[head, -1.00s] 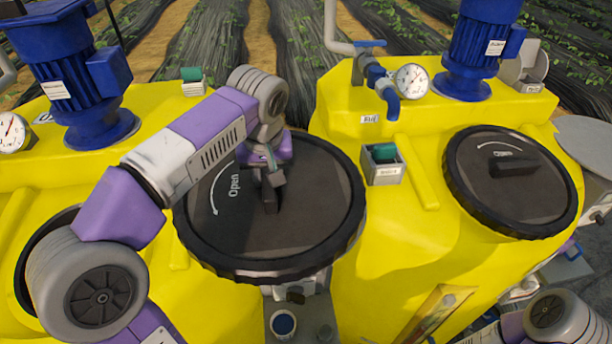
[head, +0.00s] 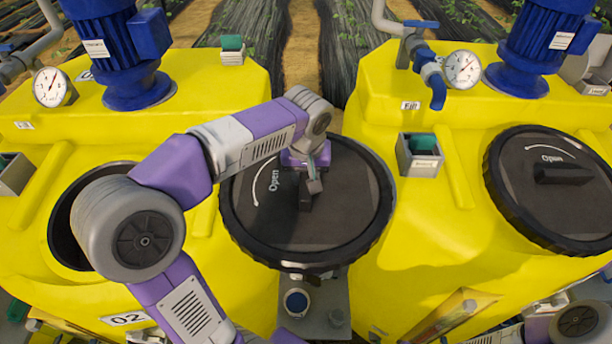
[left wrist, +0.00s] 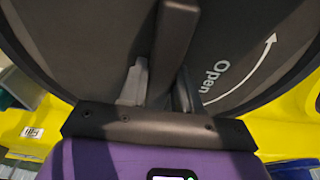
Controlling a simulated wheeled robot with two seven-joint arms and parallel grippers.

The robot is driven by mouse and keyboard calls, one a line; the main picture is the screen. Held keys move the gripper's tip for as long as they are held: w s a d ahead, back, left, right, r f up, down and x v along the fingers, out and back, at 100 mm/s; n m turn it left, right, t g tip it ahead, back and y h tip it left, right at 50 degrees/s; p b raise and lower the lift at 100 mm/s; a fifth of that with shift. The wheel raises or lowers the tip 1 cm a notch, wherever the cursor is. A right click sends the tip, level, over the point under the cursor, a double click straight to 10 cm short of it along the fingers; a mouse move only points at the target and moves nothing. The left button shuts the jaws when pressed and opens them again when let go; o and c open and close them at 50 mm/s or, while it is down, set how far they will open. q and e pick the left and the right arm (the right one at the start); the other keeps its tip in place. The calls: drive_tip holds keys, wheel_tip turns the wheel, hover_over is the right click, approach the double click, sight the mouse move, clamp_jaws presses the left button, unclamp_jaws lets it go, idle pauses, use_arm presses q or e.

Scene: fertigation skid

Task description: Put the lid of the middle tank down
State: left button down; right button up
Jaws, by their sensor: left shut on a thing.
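A large round black lid (head: 345,215) with a ribbed rim and an "Open" arrow hangs in front of the gap between two yellow tanks. My left gripper (head: 308,185) is shut on the lid's bar handle (head: 305,198). In the left wrist view the gripper (left wrist: 160,92) has a finger on each side of the handle (left wrist: 173,45), with the lid (left wrist: 100,40) close behind. The yellow tank marked 02 (head: 235,85) has an uncovered round opening (head: 64,225) at left, partly hidden by my left arm. My right gripper is out of view; only part of that arm shows at bottom right.
The right tank (head: 375,95) carries its own black lid (head: 530,205). Blue motors (head: 120,45), gauges (head: 463,69) and a blue valve pipe (head: 432,75) stand on the tanks behind. Small grey boxes (head: 418,158) sit on the tank tops. A grey bracket (head: 335,295) lies below the held lid.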

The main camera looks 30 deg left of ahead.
use_arm(q)
drive_tip(key=shift+w+f, duration=0.1)
drive_tip(key=shift+f, duration=0.1)
drive_tip(key=shift+f, duration=0.1)
drive_tip(key=c, duration=0.8)
unclamp_jaws()
drive_tip(key=r, duration=0.4)
drive_tip(key=s+d+r, duration=0.1)
drive_tip(key=r, duration=0.3)
drive_tip(key=s+r+p, duration=0.1)
drive_tip(key=r, duration=0.3)
drive_tip(key=shift+s+d, duration=0.1)
drive_tip(key=shift+d, duration=0.1)
drive_tip(key=shift+f, duration=0.1)
